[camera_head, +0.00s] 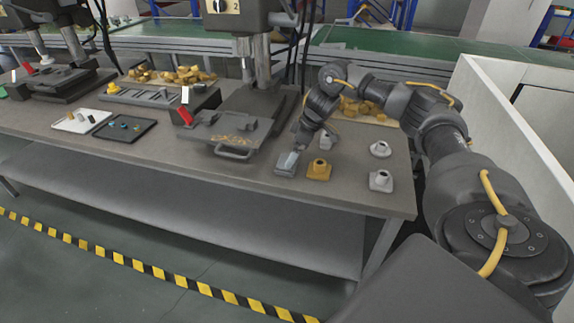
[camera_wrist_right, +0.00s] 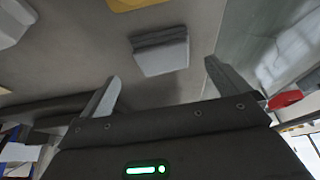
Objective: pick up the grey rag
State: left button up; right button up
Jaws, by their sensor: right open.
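My right gripper (camera_head: 300,146) reaches down over the table from the right, just above and behind the rag. In the right wrist view its two fingers (camera_wrist_right: 162,72) are spread apart with nothing between the tips. It is hard to tell how close the fingertips are to the rag. My left gripper is out of view.
A machine base plate with a handle (camera_head: 234,153) lies left of the rag. A white partition (camera_head: 515,125) stands beyond the table's right end.

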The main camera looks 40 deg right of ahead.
aim_at(280, 169)
jog(key=shift+p+x, duration=0.5)
jog(key=shift+x, duration=2.15)
jog(key=shift+s+a, duration=0.15)
jog(key=c, duration=1)
jog(key=shift+r, duration=0.15)
